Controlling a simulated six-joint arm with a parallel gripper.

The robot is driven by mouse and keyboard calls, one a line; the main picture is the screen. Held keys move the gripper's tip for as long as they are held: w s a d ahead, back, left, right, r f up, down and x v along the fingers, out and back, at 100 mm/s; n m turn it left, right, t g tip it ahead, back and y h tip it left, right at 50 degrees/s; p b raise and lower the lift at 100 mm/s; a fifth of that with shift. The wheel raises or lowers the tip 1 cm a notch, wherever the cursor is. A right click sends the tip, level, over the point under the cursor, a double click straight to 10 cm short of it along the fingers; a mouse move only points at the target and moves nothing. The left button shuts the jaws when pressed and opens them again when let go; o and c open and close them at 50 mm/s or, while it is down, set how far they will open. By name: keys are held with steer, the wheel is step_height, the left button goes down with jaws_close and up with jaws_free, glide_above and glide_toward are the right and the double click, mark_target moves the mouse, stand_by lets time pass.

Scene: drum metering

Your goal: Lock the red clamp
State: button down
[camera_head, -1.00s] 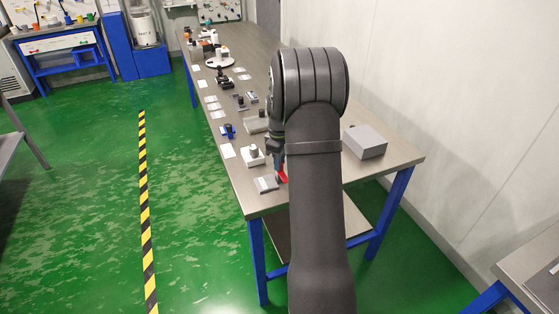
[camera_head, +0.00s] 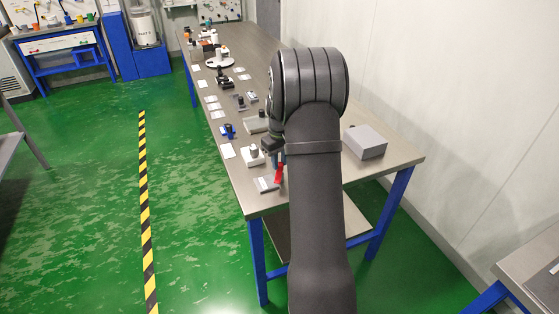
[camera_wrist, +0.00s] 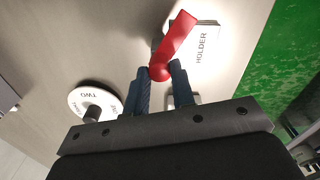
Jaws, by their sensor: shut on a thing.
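The red clamp (camera_head: 279,173) shows in the head view as a short red lever tilted up from its holder plate (camera_head: 265,184) near the table's front end. In the wrist view the red lever (camera_wrist: 176,42) has a rounded end between the two dark fingertips of my gripper (camera_wrist: 160,76). The gripper is shut on that end. The plate labelled "HOLDER" (camera_wrist: 203,48) lies beside and below the lever. The lever hides part of the clamp's base. In the head view my arm partly hides my gripper (camera_head: 277,153).
A white base with a dark knob (camera_head: 252,154) stands just behind the clamp. A round white dial (camera_wrist: 95,103) is left of my fingers in the wrist view. A grey box (camera_head: 364,141) sits right of my arm. Several fixtures line the table (camera_head: 236,184) farther back.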

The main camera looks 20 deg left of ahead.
steer(key=m, duration=0.6)
steer(key=shift+m, duration=0.3)
steer(key=m, duration=0.5)
steer(key=shift+m, duration=0.3)
steer(key=c, duration=1.2)
jaws_free()
steer(key=shift+r, duration=0.15)
step_height(320, 180, up, 17)
step_height(320, 180, down, 17)
steer(key=shift+f, duration=0.15)
